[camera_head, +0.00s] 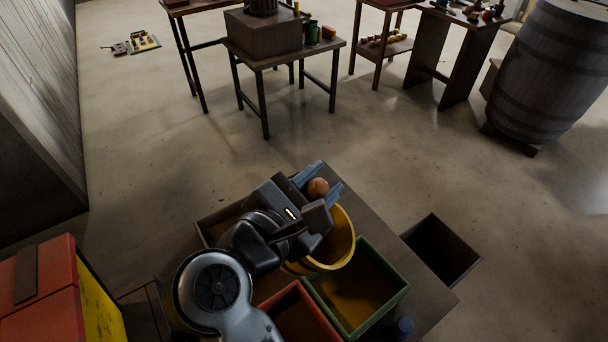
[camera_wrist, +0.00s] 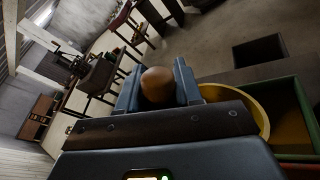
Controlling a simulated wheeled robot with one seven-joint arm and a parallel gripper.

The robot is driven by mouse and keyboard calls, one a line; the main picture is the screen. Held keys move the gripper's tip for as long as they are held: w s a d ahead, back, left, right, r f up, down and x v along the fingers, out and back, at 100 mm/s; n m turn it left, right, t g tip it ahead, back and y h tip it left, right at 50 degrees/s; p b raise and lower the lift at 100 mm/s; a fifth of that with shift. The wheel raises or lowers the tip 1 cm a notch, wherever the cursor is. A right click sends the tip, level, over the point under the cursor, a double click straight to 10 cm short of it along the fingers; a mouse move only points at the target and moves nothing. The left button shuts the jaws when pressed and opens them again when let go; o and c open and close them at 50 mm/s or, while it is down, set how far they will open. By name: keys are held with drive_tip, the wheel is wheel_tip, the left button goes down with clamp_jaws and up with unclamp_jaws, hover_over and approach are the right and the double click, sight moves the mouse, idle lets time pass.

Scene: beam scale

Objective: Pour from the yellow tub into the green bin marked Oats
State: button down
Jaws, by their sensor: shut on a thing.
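My gripper (camera_head: 319,188) is shut, its blue fingers either side of a round brown knob (camera_head: 318,187), which looks like the end of the yellow tub's handle; the join is hidden. The knob also shows between the fingers in the wrist view (camera_wrist: 158,85). The yellow tub (camera_head: 344,241) is just below the gripper, tilted, at the back left corner of the green bin. Its far side is hidden by my arm; its contents cannot be made out. The green bin (camera_head: 386,313) is open, with a brownish-yellow inside. No Oats label is readable. The bin also shows in the wrist view (camera_wrist: 302,101).
A red bin (camera_head: 276,297) adjoins the green bin on the left. A brown bin (camera_head: 207,238) is behind my arm. A blue cylinder (camera_head: 403,326) stands near the green bin's right corner. A dark open box (camera_head: 440,250) is on the floor to the right.

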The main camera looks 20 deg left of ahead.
drive_tip(key=d+f+m+b, duration=0.1)
drive_tip(key=d+f+m+y+b, duration=0.1)
drive_tip(key=d, duration=0.1)
drive_tip(key=d+f+m+g+y+b, duration=0.1)
drive_tip(key=d+f, duration=0.1)
drive_tip(key=shift+w+d+m, duration=0.15)
drive_tip(key=shift+m, duration=0.15)
drive_tip(key=shift+r, duration=0.2)
drive_tip(key=shift+a, duration=0.2)
idle(0.6)
drive_tip(key=shift+d+m+y+b, duration=0.4)
drive_tip(key=shift+d+m+b, duration=0.25)
drive_tip(key=shift+d, duration=0.55)
idle(2.0)
drive_tip(key=shift+d+f+m+y, duration=0.2)
drive_tip(key=shift+d+m+y, duration=0.4)
drive_tip(key=shift+d, duration=0.45)
idle(1.9)
